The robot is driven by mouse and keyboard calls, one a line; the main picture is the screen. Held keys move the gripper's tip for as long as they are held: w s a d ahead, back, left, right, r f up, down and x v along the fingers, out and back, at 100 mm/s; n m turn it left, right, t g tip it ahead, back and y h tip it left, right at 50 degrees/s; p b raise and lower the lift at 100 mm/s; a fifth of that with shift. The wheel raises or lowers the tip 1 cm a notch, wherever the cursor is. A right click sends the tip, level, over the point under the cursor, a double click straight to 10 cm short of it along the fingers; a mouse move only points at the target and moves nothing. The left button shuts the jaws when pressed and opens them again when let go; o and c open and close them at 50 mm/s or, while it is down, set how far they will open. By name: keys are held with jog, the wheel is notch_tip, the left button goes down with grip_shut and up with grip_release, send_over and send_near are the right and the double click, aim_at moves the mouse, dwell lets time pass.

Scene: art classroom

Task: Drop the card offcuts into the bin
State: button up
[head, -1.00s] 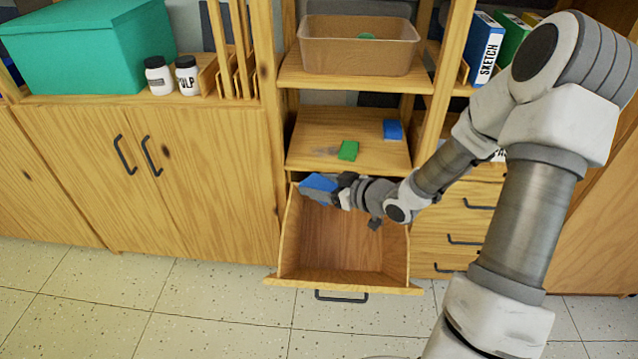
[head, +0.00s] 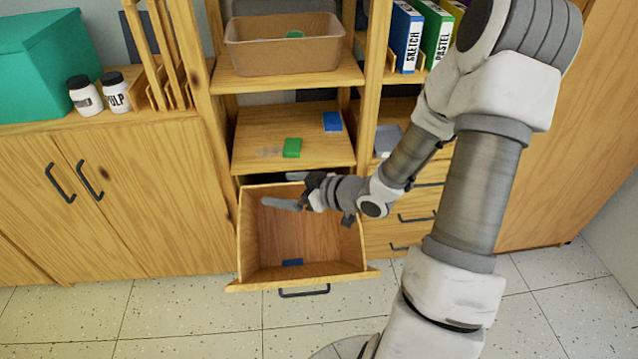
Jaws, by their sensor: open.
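My gripper (head: 280,189) is open and empty above the back left of a pulled-out wooden drawer (head: 308,276). A small dark blue piece (head: 292,262) lies on the drawer floor near its front, below my gripper and apart from it. A green piece (head: 291,148) and a blue piece (head: 332,121) lie on the shelf above the drawer. A translucent tan tub (head: 284,56) stands on the higher shelf, with something green (head: 294,34) showing inside. I cannot tell for certain which pieces are card offcuts or which container is the bin.
The shelf board (head: 262,128) and upright posts stand close behind my gripper. Closed drawers (head: 405,215) are at the right, cupboard doors (head: 110,200) at the left. A teal box (head: 38,70) and two jars (head: 100,93) stand on the left top. The floor in front is clear.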

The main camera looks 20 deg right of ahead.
jog(key=p+v, duration=0.3)
jog(key=v, duration=0.8)
jog(key=shift+s+d, duration=0.1)
jog(key=shift+d, duration=0.05)
dwell(0.3)
